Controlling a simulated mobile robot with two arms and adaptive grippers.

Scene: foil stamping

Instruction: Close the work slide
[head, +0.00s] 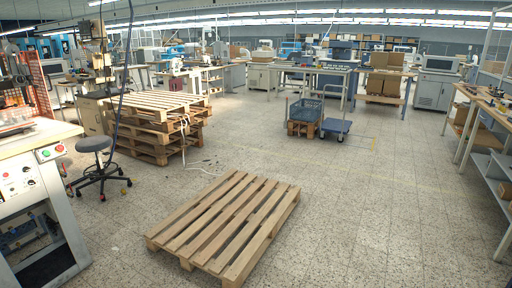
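At the left edge of the head view stands a machine with a light table top (40,136) and a front control panel (18,182). Red and green buttons (50,152) sit on its corner. A small metal plate or fixture (14,127) lies on the table top below an orange frame, cut off by the picture edge. I cannot tell whether this is the work slide, nor whether it is open or closed. Neither of my grippers is in view.
A wooden pallet (228,222) lies on the floor ahead. Stacked pallets (155,125) stand behind it at left. A stool (94,146) stands beside the machine. A blue cart (336,126) is farther back. A workbench (489,105) lines the right. The floor (380,215) at centre right is clear.

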